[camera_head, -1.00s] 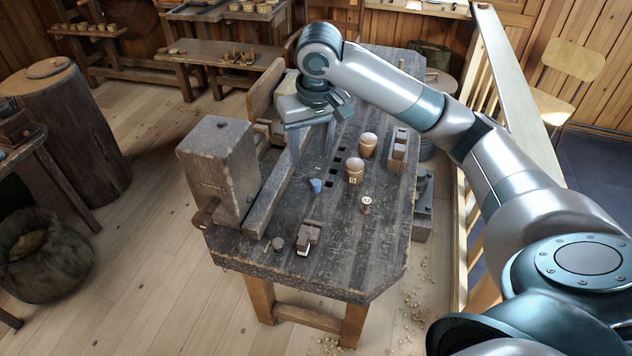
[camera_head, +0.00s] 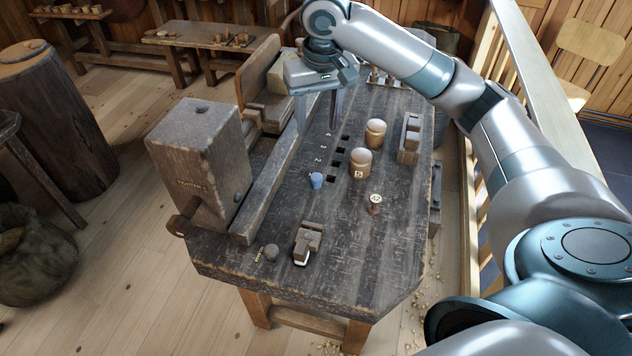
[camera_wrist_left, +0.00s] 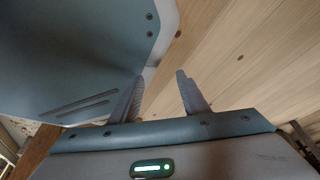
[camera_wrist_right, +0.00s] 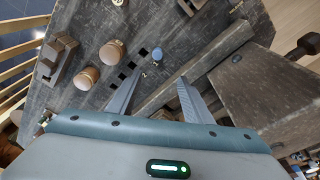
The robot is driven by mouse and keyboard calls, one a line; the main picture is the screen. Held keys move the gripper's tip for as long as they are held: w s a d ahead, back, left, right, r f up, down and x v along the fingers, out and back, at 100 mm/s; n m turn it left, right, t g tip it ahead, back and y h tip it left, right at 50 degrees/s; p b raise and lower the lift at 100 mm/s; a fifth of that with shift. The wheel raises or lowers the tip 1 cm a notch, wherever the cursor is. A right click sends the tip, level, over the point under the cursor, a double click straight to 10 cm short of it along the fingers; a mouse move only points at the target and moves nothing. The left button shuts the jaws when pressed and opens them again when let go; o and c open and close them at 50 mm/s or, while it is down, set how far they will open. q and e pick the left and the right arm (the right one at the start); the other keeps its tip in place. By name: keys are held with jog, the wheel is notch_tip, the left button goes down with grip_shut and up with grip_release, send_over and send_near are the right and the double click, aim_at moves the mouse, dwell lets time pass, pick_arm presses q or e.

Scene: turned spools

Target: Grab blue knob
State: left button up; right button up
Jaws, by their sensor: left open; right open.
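The blue knob (camera_head: 316,180) is a small blue piece standing on the dark workbench (camera_head: 340,250), beside a row of square holes. It also shows in the right wrist view (camera_wrist_right: 157,54), ahead of the fingertips and roughly between their lines. My right gripper (camera_head: 318,130) is open and empty, pointing down above the bench, farther back than the knob and apart from it. In the right wrist view my right gripper (camera_wrist_right: 158,82) has both fingers spread. My left gripper (camera_wrist_left: 161,75) is open and empty over floor planks in the left wrist view; it is outside the head view.
A grey headstock block (camera_head: 200,155) and a long rail (camera_head: 275,185) stand left of the knob. Two wooden spools (camera_head: 360,163) (camera_head: 375,132) are to its right. A tag marked 42 (camera_head: 375,199) and a small brown block (camera_head: 308,240) are nearer. Bare bench surrounds the knob.

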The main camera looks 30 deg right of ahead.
pick_arm(q)
jog(key=shift+w+d+f, duration=0.15)
jog(key=shift+w+d, duration=0.1)
jog(key=shift+w, duration=0.25)
jog(key=shift+w+d+f, duration=0.15)
jog(key=shift+w+d, duration=0.1)
jog(key=shift+w, duration=0.2)
pick_arm(e)
jog(key=shift+w+d+f, duration=0.2)
jog(key=shift+w+f, duration=0.15)
jog(key=shift+f, duration=0.25)
jog(key=shift+s+r, duration=0.1)
jog(key=shift+s, duration=0.05)
jog(key=p, duration=0.1)
send_over(315, 178)
notch_tip(315, 178, down, 12)
jog(key=shift+s+r, duration=0.1)
jog(key=shift+r, duration=0.05)
jog(key=shift+f, duration=0.2)
pick_arm(q)
jog(key=s+a+g, duration=0.1)
jog(key=s+a, duration=0.1)
jog(key=s, duration=0.3)
jog(key=shift+s+a+f, duration=0.25)
jog(key=shift+f, duration=0.1)
